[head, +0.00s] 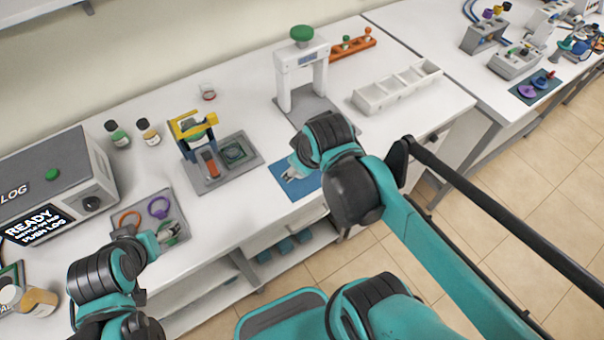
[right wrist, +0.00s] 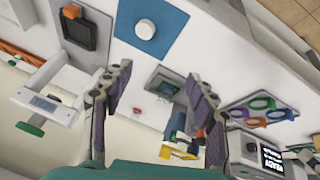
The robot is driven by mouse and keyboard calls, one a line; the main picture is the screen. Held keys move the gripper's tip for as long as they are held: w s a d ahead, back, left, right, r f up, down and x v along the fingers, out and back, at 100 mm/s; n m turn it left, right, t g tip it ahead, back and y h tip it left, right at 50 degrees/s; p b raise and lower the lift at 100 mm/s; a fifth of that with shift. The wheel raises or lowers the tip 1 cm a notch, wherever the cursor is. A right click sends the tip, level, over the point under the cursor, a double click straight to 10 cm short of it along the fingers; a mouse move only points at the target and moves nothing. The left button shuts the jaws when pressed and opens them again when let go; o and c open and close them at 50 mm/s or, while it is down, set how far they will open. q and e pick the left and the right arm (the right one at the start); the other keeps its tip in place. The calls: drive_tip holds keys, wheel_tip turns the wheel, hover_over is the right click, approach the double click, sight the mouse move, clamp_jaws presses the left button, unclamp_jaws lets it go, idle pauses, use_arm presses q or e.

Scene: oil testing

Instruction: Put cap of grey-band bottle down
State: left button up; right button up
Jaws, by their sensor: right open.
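A white round cap (right wrist: 145,28) lies on the blue mat (right wrist: 152,42) in the right wrist view. The blue mat (head: 290,190) also shows in the head view, partly covered by my right gripper (head: 290,172). The right gripper's two fingers (right wrist: 155,105) are spread apart with nothing between them, and the cap is clear of them. My left gripper (head: 168,236) is low over the ring tray, and its fingertips are too small to judge. Two capped bottles, one with a green band (head: 119,138) and one with a yellow-orange band (head: 150,137), stand at the back. I cannot make out a grey band.
The grey ring tray (head: 180,208) is at left beside the READY box (head: 55,180). The yellow-topped device (head: 192,128) stands mid-table. A white gate device (head: 302,72) and a white compartment tray (head: 398,88) stand behind my right arm. The table's front edge is close to the mat.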

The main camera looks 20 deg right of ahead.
use_arm(q)
drive_tip(key=shift+w, duration=0.1)
use_arm(e)
drive_tip(key=s+m, duration=0.1)
drive_tip(key=s+m+t, duration=0.1)
drive_tip(key=m, duration=0.1)
drive_tip(key=a+m, duration=0.1)
drive_tip(key=shift+s+f+t, duration=0.35)
drive_tip(key=shift+s+t, duration=0.05)
use_arm(q)
wheel_tip(320, 180, down, 7)
drive_tip(key=b, duration=0.6)
drive_tip(key=shift+r+b, duration=0.15)
drive_tip(key=shift+b, duration=0.2)
use_arm(e)
wheel_tip(320, 180, down, 7)
drive_tip(key=shift+r, duration=0.15)
use_arm(q)
drive_tip(key=shift+c, duration=0.4)
